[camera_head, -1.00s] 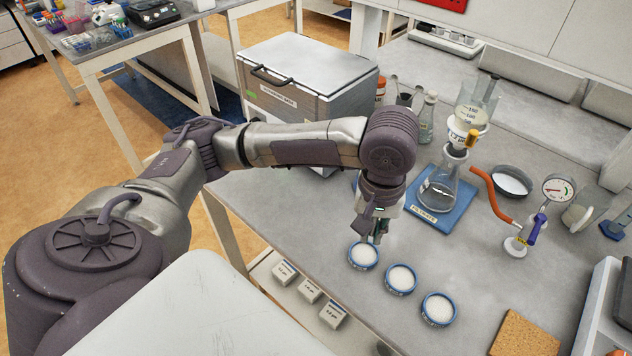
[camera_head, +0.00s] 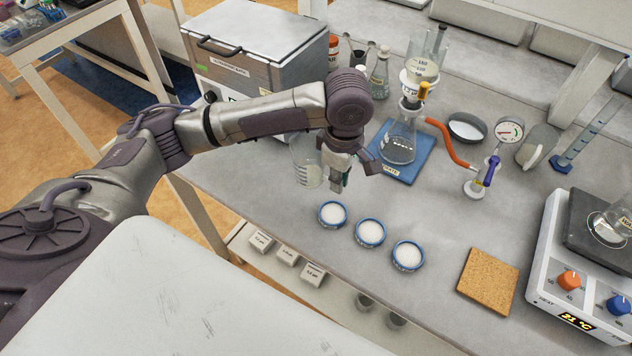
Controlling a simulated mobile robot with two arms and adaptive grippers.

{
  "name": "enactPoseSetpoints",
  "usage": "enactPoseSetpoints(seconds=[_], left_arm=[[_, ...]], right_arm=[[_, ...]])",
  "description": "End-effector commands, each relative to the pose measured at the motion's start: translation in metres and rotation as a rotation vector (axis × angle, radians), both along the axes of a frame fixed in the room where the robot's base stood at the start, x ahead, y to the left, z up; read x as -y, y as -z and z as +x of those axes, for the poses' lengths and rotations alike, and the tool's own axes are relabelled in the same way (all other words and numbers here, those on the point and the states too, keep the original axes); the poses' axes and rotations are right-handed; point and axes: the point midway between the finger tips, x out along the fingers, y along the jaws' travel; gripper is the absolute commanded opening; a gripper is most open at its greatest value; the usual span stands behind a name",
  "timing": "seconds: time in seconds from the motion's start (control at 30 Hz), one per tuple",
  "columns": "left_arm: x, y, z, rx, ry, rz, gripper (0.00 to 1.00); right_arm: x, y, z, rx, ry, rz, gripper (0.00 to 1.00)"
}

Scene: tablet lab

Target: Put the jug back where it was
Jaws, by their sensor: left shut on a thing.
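The jug (camera_head: 306,168) is a clear glass vessel with white graduation marks. It stands upright, close to the left of my left gripper (camera_head: 338,182), near the front-left edge of the bench. My left gripper points down and is shut on the jug's side nearest it; the fingers and wrist hide that part. I cannot tell whether the jug's base touches the bench. My right gripper is out of view.
Three blue-rimmed dishes of white powder, the nearest one here (camera_head: 332,214), lie just in front of the gripper. A filter flask (camera_head: 398,147) stands on a blue mat behind right. A grey box (camera_head: 262,50) stands behind. A cork mat (camera_head: 488,281) and hotplate (camera_head: 552,268) are at right.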

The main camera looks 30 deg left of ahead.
Motion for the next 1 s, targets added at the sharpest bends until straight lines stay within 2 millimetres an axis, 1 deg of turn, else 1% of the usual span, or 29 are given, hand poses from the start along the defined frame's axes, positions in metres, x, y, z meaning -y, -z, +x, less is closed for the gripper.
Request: enactPoseSetpoints(seconds=[0.03,0.1,0.2,0.3,0.43,0.6,0.7,1.0], left_arm=[[-0.013,0.005,0.000,-0.003,-0.005,0.005,0.00],[-0.026,0.013,0.001,-0.003,-0.004,0.003,0.00],[-0.039,0.022,0.003,-0.002,-0.001,0.002,0.00],[-0.046,0.027,0.003,-0.001,0.001,0.000,0.00],[-0.048,0.035,0.003,-0.002,0.003,-0.001,0.00],[-0.048,0.059,0.003,-0.002,0.002,0.000,0.00],[-0.048,0.067,0.003,-0.001,0.003,-0.001,0.00],[-0.048,0.070,0.003,0.000,0.003,-0.001,0.00]], right_arm=[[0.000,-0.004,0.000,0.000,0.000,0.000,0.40],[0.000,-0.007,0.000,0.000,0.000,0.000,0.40],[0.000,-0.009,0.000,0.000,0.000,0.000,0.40],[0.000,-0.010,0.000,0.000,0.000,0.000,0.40],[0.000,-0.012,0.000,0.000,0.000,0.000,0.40],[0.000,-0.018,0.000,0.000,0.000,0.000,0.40],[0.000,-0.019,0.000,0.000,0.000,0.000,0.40],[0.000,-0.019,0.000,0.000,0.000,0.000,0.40]])
